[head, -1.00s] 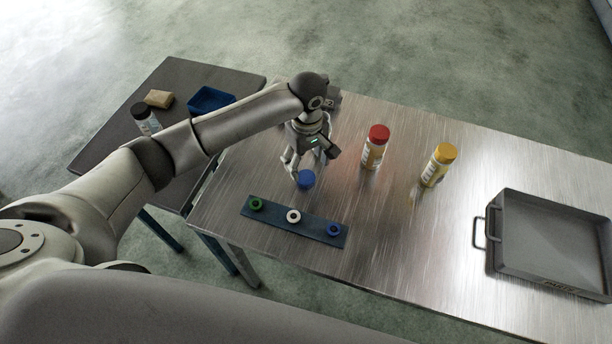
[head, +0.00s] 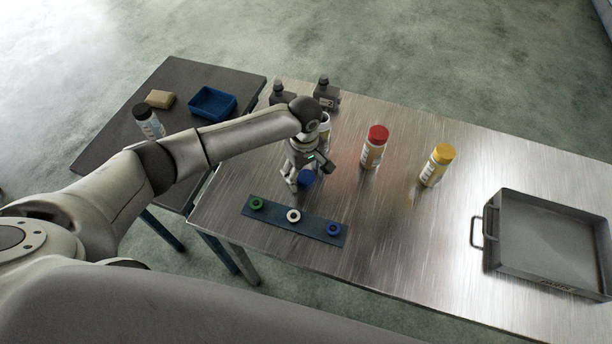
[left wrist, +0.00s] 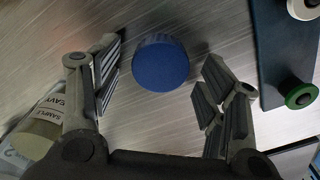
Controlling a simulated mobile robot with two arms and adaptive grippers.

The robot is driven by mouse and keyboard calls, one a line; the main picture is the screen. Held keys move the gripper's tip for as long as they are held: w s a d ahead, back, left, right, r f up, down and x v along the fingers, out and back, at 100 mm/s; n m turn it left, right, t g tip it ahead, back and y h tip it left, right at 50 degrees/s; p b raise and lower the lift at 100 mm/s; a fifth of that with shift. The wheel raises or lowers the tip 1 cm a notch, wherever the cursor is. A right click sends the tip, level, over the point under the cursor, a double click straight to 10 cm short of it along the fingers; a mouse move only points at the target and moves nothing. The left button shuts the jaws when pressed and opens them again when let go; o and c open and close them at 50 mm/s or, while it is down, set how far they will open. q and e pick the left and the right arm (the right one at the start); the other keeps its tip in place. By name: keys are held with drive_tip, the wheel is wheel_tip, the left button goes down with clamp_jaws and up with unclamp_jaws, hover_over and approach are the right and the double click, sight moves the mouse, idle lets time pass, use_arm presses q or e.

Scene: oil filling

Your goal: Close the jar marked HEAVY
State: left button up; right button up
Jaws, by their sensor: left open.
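A blue lid (head: 306,179) lies on the metal table. In the left wrist view the blue lid (left wrist: 160,62) sits between the spread fingers, with a gap on both sides. My left gripper (head: 298,182) is open and points down at the lid; its fingers (left wrist: 157,82) hold nothing. A jar labelled SAMPLE HEAVY (left wrist: 38,135) stands beside the left finger in the wrist view, partly hidden, with a yellowish top surface. In the head view a pale jar (head: 325,121) shows partly behind my left wrist. My right gripper is not in view.
A dark strip (head: 268,219) with green, white and blue rings lies in front of the lid. Red-capped (head: 374,147) and yellow-capped (head: 437,165) jars stand to the right, then a grey tray (head: 491,237). Dark bottles (head: 326,95) stand behind. A side table (head: 105,135) holds a blue bin (head: 212,101).

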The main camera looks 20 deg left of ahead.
sight(305, 175)
use_arm(q)
drive_tip(key=shift+c, duration=0.2)
drive_tip(key=c, duration=0.7)
drive_tip(key=shift+r, duration=0.2)
drive_tip(key=shift+r, duration=0.25)
wheel_tip(305, 175, up, 2)
drive_tip(key=shift+w+r, duration=0.1)
drive_tip(key=shift+r, duration=0.1)
drive_tip(key=s+d+r, duration=0.2)
drive_tip(key=s+r, duration=0.1)
drive_tip(key=s, duration=0.1)
drive_tip(key=s+d+r, duration=0.2)
drive_tip(key=s+r, duration=0.1)
drive_tip(key=s, duration=0.1)
drive_tip(key=s+d+r+b, duration=0.1)
drive_tip(key=s+d+r, duration=0.1)
drive_tip(key=s+r, duration=0.1)
drive_tip(key=shift+s+d+r, duration=0.1)
drive_tip(key=shift+s+r, duration=0.1)
drive_tip(key=shift+s, duration=0.25)
drive_tip(key=shift+s+d+r, duration=0.1)
drive_tip(key=shift+s+r, duration=0.1)
drive_tip(key=shift+s, duration=0.2)
